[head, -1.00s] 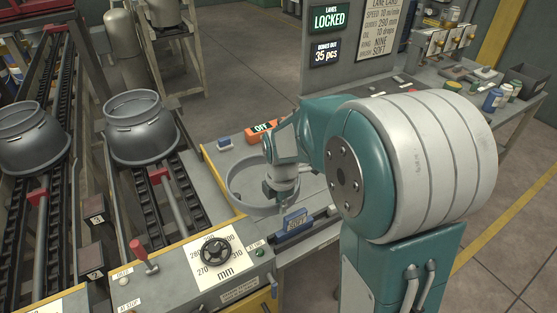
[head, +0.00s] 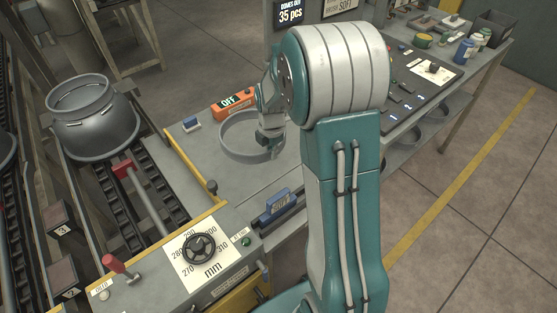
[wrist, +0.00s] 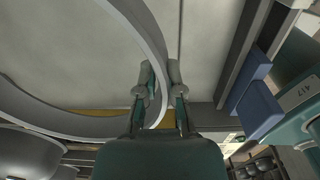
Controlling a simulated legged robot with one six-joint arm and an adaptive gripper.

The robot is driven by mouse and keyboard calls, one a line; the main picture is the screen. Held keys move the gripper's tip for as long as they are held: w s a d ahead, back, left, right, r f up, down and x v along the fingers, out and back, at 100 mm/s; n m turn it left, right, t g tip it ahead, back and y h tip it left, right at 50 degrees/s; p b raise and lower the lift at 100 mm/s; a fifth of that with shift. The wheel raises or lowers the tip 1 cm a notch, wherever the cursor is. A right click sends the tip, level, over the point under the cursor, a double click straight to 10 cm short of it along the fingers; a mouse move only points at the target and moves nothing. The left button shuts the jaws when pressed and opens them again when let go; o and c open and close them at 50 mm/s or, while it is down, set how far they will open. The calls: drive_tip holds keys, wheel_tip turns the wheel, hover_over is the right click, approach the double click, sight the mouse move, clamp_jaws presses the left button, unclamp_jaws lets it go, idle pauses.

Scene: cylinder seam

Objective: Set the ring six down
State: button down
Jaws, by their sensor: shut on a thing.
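A wide grey metal ring (head: 240,154) is over the bench top (head: 196,150), left of my arm. My gripper (head: 270,143) is at the ring's right side in the head view. In the wrist view my gripper (wrist: 161,82) has one finger on each side of the ring's thin wall (wrist: 150,36), shut on it. The ring looks level and low. I cannot tell whether its lower edge touches the bench. No number is readable on it, and its far right part is partly hidden by my gripper.
A blue labelled block (head: 278,203) stands on a rail in front. A handwheel panel (head: 198,248) is nearer.

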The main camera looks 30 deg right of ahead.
hover_over(279, 166)
wheel_tip(279, 166, down, 4)
drive_tip(key=shift+a+f, duration=0.15)
drive_tip(key=shift+f, duration=1.75)
drive_tip(key=c, duration=0.8)
unclamp_jaws()
drive_tip(key=shift+f, duration=0.1)
drive_tip(key=shift+o, duration=0.2)
